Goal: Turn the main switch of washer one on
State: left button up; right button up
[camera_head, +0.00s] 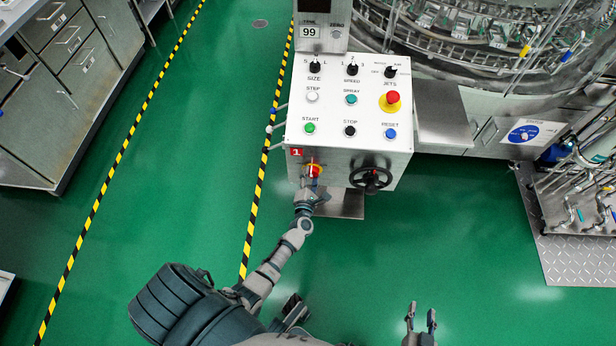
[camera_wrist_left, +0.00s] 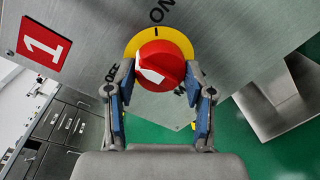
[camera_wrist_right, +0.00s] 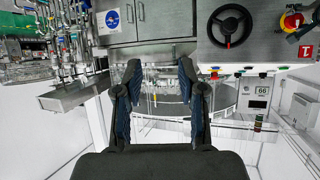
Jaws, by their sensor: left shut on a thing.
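The main switch is a red knob (camera_wrist_left: 160,60) on a yellow round plate (camera_wrist_left: 150,37), on the front face of the console marked with a red "1" label (camera_wrist_left: 45,45). In the head view the switch (camera_head: 314,171) sits low on the console front, partly hidden by my left gripper (camera_head: 308,190). In the left wrist view my left gripper (camera_wrist_left: 160,98) has one finger on each side of the knob and is shut on it. A white mark on the knob points left there. My right gripper (camera_head: 421,318) is open and empty, low in the head view.
A black handwheel (camera_head: 371,179) is right of the switch on the same face. The sloped panel (camera_head: 330,100) above carries several buttons, small selectors and a red emergency stop (camera_head: 392,97). Drawer cabinets (camera_head: 65,50) stand at left. The green floor is clear.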

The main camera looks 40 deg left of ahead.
pick_arm(q)
jog(key=m+p, duration=0.1)
jog(key=m, duration=0.1)
jog(key=m+p, duration=0.1)
jog(key=m, duration=0.2)
jog(key=m+p, duration=0.1)
jog(key=m, duration=0.1)
jog(key=shift+w+d+r+g+y, duration=0.15)
jog(key=shift+d+g+y, duration=0.15)
jog(key=shift+g, duration=0.1)
jog(key=shift+d+f+m+p, duration=0.15)
jog(key=shift+m+p, duration=0.25)
jog(key=shift+m, duration=0.8)
pick_arm(e)
jog(key=s+d+f+g+h, duration=0.1)
jog(key=s+d+f+g, duration=0.1)
jog(key=s+g, duration=0.2)
jog(key=s+d+f+g+h, duration=0.1)
jog(key=s+d+f+g, duration=0.1)
jog(key=s, duration=0.7)
jog(key=shift+d+f+g, duration=0.35)
jog(key=shift+f+g, duration=0.3)
jog(key=shift+g, duration=0.55)
pick_arm(q)
jog(key=shift+f, duration=0.1)
jog(key=o, duration=0.9)
jog(key=shift+o, duration=1.3)
pick_arm(e)
jog(key=shift+w+d, duration=0.1)
